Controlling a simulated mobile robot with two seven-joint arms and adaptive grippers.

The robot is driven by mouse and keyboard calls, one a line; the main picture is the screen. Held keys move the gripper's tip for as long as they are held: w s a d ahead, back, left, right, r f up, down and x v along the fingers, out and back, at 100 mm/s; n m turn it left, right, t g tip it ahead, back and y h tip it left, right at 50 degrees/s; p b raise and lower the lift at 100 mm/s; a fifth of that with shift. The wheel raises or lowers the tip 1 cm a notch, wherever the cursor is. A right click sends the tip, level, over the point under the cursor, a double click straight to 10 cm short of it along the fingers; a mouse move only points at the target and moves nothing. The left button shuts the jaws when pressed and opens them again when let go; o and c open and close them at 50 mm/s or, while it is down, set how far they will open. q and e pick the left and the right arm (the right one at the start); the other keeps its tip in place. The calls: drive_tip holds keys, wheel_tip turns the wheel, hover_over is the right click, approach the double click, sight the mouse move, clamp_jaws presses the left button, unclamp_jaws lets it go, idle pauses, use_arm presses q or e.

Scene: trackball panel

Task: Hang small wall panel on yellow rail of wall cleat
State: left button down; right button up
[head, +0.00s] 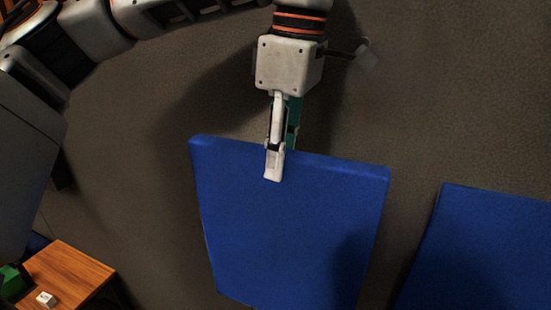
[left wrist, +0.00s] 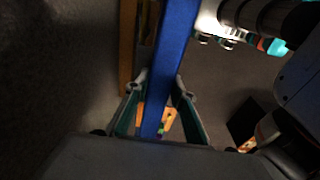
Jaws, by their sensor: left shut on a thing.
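A blue panel (head: 290,225) hangs from my left gripper (head: 279,160) in the head view, in front of the grey wall. The gripper points down and is shut on the panel's top edge, near its middle. The panel is slightly tilted, its right top corner lower than its left. In the left wrist view the panel (left wrist: 172,50) is a narrow blue strip between the two fingers. An orange-brown strip (left wrist: 127,45) runs beside it on the left; I cannot tell whether this is the cleat's rail. No yellow rail shows clearly in the head view. My right gripper is not seen.
A second blue panel (head: 485,250) is at the right of the head view, with a gap between it and the held one. A wooden surface (head: 75,275) at the lower left bears a small white block (head: 46,299) and a green thing (head: 12,281).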

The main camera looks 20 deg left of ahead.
use_arm(q)
drive_tip(key=shift+w, duration=0.65)
drive_tip(key=shift+f+b, duration=0.4)
drive_tip(key=shift+f, duration=0.75)
drive_tip(key=c, duration=1.6)
unclamp_jaws()
drive_tip(key=shift+s, duration=0.1)
drive_tip(key=shift+c, duration=0.2)
